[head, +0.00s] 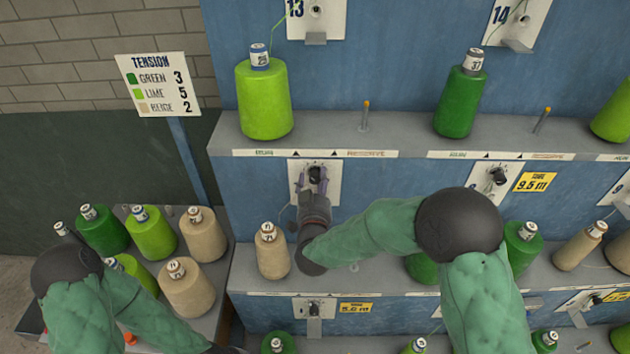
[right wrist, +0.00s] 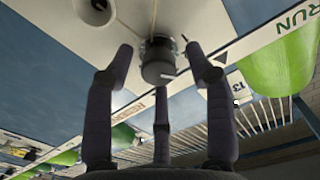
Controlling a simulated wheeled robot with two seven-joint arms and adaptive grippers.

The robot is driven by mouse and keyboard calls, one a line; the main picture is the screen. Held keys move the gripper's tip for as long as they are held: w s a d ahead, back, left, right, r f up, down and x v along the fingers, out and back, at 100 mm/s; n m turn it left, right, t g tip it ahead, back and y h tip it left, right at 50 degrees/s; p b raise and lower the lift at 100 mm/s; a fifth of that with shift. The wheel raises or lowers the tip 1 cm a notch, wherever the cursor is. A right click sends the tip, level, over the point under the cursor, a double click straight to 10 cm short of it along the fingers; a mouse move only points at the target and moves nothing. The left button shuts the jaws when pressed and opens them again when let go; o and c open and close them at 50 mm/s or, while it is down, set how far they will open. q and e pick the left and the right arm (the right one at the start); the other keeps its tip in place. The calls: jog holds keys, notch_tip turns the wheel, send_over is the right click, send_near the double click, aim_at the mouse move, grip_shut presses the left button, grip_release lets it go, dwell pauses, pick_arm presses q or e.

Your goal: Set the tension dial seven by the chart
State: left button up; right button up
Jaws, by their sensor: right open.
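The tension chart (head: 158,84) at the left reads green 3, lime 5, beige 2. A black dial (head: 316,173) sits on a white plate (head: 332,192) in the middle row; its number and setting are not readable. The dial also shows in the right wrist view (right wrist: 158,62). My right gripper (head: 316,184) is open, its fingers spread around the dial; the right wrist view (right wrist: 160,80) shows gaps between fingers and knob. A beige spool (head: 272,254) stands below left of the dial, and a lime spool (head: 263,100) above. My left gripper is out of view.
Another dial (head: 497,177) with a yellow tag (head: 535,182) is to the right. A green spool (head: 460,102) stands on the upper ledge, which has upright pins (head: 365,115). A side tray at the left holds several spools (head: 200,234), near my left arm.

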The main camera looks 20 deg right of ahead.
jog(key=shift+w, duration=0.15)
jog(key=shift+c, duration=0.3)
grip_shut()
jog(key=shift+r, duration=0.1)
jog(key=shift+r+n+b, duration=0.1)
jog(key=shift+n+b, duration=0.2)
jog(key=shift+o, duration=0.3)
grip_release()
